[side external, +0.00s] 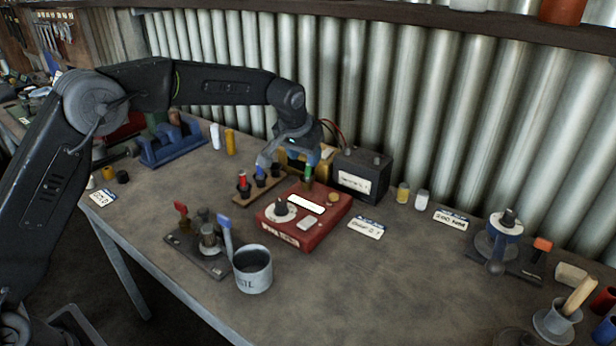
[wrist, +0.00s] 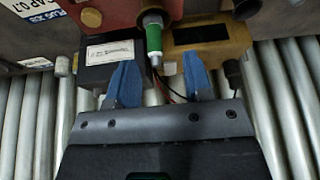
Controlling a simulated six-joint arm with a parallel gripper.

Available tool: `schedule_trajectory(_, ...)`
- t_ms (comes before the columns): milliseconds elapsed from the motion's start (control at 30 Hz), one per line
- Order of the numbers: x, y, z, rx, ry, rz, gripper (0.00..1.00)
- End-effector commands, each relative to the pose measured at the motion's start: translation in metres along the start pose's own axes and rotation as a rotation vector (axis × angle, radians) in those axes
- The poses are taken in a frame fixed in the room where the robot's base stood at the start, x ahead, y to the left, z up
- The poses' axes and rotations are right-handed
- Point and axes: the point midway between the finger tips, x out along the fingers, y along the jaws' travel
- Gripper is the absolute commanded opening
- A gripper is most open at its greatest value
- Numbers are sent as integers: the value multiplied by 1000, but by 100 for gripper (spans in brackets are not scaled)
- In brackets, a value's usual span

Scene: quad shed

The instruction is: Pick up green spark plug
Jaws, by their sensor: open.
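The plug's tip lies just beyond the gap between the fingertips in the wrist view. In the side view my gripper (side external: 290,157) is close to the plug, behind the red box.
A wooden rack (side external: 238,199) with red and blue plugs stands left of the red box. A black battery box (side external: 362,175) and a yellow device (side external: 291,164) stand close behind. A grey mug (side external: 253,270) is in front.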

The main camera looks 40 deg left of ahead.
Motion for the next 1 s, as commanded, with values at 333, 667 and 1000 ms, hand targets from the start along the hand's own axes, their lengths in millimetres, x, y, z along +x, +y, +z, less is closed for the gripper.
schedule_trajectory(333,40,5,2,1,-1,1,47)
schedule_trajectory(667,40,5,2,1,0,1,36)
schedule_trajectory(1000,40,5,2,1,0,1,4)
